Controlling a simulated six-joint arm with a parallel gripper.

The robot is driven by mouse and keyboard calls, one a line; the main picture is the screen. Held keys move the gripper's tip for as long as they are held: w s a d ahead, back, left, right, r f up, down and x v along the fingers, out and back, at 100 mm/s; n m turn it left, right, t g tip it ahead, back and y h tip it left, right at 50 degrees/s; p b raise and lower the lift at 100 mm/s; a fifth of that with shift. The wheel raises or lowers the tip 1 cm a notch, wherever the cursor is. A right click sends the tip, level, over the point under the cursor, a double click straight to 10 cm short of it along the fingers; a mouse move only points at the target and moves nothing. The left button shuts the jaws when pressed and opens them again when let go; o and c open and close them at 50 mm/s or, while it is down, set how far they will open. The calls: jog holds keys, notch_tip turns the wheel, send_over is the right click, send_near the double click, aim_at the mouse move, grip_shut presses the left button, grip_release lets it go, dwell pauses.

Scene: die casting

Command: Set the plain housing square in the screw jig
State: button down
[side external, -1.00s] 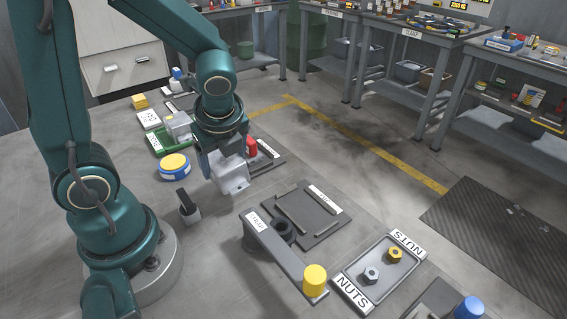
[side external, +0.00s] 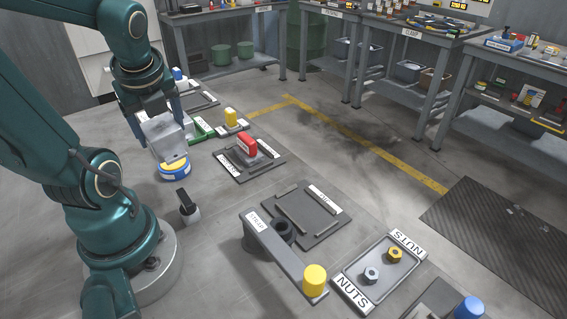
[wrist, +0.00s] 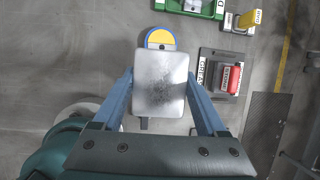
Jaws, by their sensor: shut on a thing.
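The plain housing (side external: 162,138) is a light grey, boxy part. My gripper (side external: 160,122) is shut on it and holds it up, tilted in the side view, near a round yellow-topped blue pad (side external: 174,168). In the wrist view the housing (wrist: 159,88) sits between the two blue-grey fingers of my gripper (wrist: 160,78), with a smudged dark patch on its face. A dark flat plate with raised bars and a white label (side external: 306,216), apparently the screw jig, lies empty on the floor surface to the right.
A red block (side external: 247,145) stands on a dark plate, with a yellow block (side external: 231,117) behind it. A grey arm-like fixture with a yellow knob (side external: 315,279) stands beside the jig plate. A nuts tray (side external: 371,293) lies right of it. A small black-handled item (side external: 187,205) stands near my base.

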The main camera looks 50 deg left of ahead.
jog(key=shift+s+n, duration=0.2)
jog(key=shift+n, duration=0.2)
jog(key=shift+w+a+r+n+g, duration=0.2)
jog(key=shift+r+n+g, duration=0.2)
jog(key=shift+r+n, duration=0.1)
jog(key=shift+w+a+r+n+g, duration=0.2)
jog(key=shift+r+n+g, duration=0.2)
jog(key=shift+r+n, duration=0.1)
jog(key=w, duration=0.1)
jog(key=w+r+n, duration=0.1)
jog(key=w, duration=0.1)
jog(key=shift+r+g, duration=0.15)
jog(key=shift+g, duration=0.15)
jog(key=w+d+f+m, duration=0.1)
jog(key=w+d+f, duration=0.1)
jog(key=w+d, duration=1.15)
jog(key=shift+w+d+f+m+t, duration=0.15)
jog(key=shift+d+f+m, duration=0.35)
jog(key=shift+d+f, duration=1.05)
jog(key=shift+w+d+f+m+t, duration=0.15)
jog(key=shift+d+f+m, duration=0.6)
jog(key=shift+f, duration=1.25)
jog(key=shift+d+f+m+t, duration=0.2)
jog(key=shift+d+f+m, duration=0.05)
jog(key=shift+d+f, duration=1.4)
jog(key=shift+a+f, duration=0.1)
jog(key=shift+f, duration=0.55)
